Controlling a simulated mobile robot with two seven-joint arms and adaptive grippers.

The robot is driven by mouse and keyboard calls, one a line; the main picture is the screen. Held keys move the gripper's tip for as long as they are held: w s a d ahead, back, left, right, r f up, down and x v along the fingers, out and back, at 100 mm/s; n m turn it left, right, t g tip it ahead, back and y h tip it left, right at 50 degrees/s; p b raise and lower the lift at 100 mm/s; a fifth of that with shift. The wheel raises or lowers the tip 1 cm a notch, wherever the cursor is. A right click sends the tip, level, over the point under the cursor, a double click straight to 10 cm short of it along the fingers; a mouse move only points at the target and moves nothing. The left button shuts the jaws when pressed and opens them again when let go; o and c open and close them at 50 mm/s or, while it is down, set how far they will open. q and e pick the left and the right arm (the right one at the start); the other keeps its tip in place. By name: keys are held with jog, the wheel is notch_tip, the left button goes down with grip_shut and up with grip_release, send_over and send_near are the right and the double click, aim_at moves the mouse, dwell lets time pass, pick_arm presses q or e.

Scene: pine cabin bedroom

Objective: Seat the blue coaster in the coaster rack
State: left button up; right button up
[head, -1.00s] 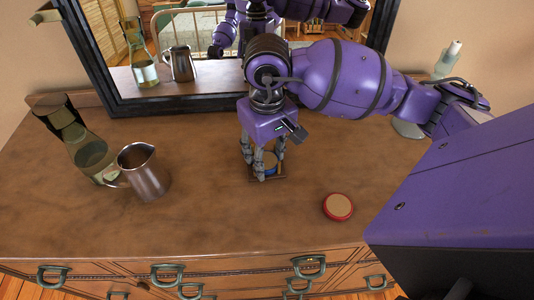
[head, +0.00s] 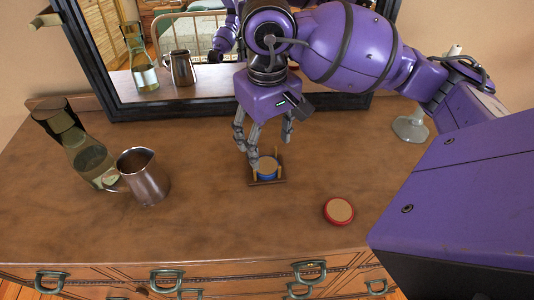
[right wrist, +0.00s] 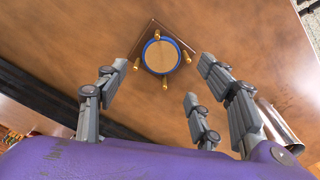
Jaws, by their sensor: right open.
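The blue coaster (head: 267,168), with a tan top, lies between the posts of the coaster rack (head: 283,181), a small dark wooden base on the dresser top. In the right wrist view the coaster (right wrist: 161,56) looks flat and centred among the short brass-coloured posts of the rack (right wrist: 140,41). My right gripper (head: 263,150) is open and empty, above and behind the rack. Its spread fingers (right wrist: 170,105) are apart from the coaster in the right wrist view. My left gripper is not in view.
A red coaster (head: 339,210) with a tan top lies right of the rack, near the front edge. A metal pitcher (head: 147,178) and a glass carafe (head: 90,158) stand at the left. A framed mirror (head: 200,103) stands behind. The dresser top (head: 215,215) is clear in front.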

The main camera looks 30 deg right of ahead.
notch_tip(320, 180, up, 5)
jog(key=shift+r, duration=0.2)
dwell(0.6)
